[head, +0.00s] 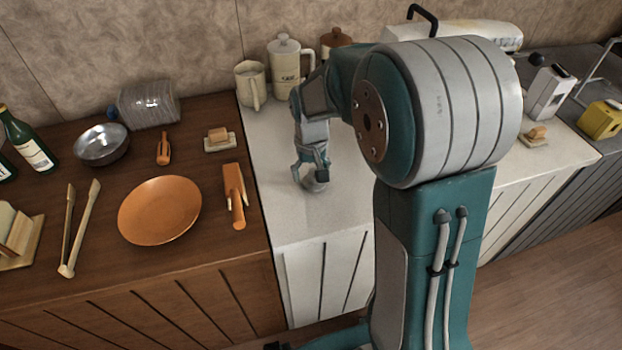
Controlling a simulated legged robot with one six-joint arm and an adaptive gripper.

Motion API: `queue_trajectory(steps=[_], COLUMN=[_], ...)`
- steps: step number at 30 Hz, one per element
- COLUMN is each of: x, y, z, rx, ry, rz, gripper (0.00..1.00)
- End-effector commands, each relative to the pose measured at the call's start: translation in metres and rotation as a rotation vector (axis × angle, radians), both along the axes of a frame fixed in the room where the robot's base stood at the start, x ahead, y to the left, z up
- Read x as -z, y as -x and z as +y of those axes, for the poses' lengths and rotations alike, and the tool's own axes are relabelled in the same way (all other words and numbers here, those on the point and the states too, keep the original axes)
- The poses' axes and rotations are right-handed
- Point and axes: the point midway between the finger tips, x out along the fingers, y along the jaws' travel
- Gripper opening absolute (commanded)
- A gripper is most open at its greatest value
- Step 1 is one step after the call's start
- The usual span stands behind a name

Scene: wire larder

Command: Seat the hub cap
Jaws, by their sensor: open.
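My gripper (308,177) is over the white counter, pointing down, with its jaws open. A small grey rounded thing (317,186) shows right at its fingertips, low over the counter or on it. I cannot tell whether this is the hub cap, or whether the fingers touch it. No hub or seat for the cap can be made out. My arm hides much of the counter to the right.
A cream jug (250,84) and a lidded canister (286,66) stand behind my gripper. On the brown counter to the left are an orange plate (160,211), wooden tongs (77,230) and a metal bowl (102,145). The white counter's front left is clear.

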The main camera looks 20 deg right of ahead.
Motion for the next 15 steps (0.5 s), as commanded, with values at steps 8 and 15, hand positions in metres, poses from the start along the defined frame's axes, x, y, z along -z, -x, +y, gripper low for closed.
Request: queue_trajectory(steps=[8,15], x=[0.0037,0.0039], y=[0.0002,0.0001], z=[-0.0013,0.0], rx=[0.001,0.001], ry=[-0.001,0.0], rz=[-0.001,0.0], gripper=[0.82,0.0])
